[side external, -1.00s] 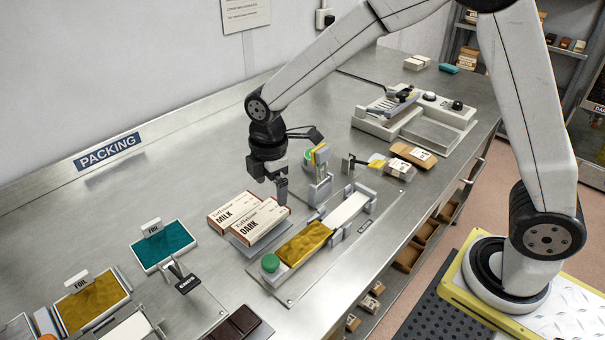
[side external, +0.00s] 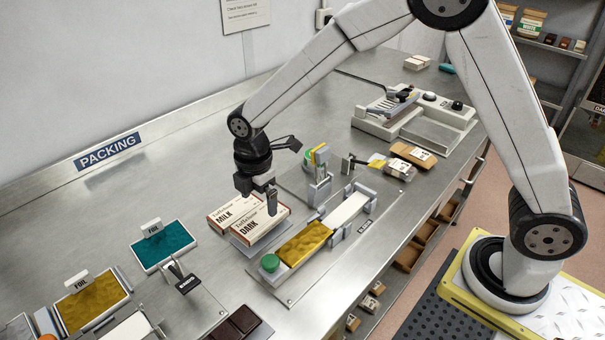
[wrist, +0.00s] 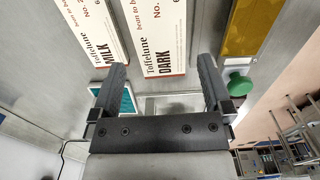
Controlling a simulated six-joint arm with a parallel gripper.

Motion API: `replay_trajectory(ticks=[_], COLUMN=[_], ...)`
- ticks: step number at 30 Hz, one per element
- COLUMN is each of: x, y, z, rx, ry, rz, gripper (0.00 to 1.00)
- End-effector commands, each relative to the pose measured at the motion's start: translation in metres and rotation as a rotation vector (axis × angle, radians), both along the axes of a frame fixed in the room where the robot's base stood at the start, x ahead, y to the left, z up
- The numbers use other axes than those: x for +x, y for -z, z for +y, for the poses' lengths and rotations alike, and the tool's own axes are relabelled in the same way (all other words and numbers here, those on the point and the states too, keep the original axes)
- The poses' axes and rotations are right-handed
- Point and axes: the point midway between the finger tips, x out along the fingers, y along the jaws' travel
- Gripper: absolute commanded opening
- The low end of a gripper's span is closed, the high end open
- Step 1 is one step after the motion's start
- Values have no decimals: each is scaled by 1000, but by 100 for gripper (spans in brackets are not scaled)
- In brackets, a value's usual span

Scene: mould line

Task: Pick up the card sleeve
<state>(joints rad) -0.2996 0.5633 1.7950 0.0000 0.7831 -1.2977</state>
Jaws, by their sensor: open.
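One is the MILK sleeve (side external: 226,214), the other the DARK sleeve (side external: 250,233). In the wrist view, the DARK sleeve (wrist: 160,28) lies between my fingertips, with the MILK sleeve (wrist: 92,28) to the left. My gripper (side external: 271,211) is open and empty over the DARK sleeve and hides part of it in the side view. Its two fingers (wrist: 162,65) show spread in the wrist view. I cannot tell the exact gap above the sleeve.
A wrapping jig with a gold foil piece (side external: 305,242) and a green knob (side external: 270,262) stands just right of the sleeves. A teal foil stack (side external: 165,247) is to the left. A grey upright holder (side external: 320,185) stands behind the jig. Bare steel lies left of the sleeves.

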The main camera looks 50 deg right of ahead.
Motion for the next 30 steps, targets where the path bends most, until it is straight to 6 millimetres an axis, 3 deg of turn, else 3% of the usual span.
replay_trajectory(ticks=[5,18,30], x=[0,1,1], y=[7,50,52], z=[-1,-2,-2], rx=[-1,0,0], ry=[1,1,1], rz=[2,1,-1], gripper=[100,100,100])
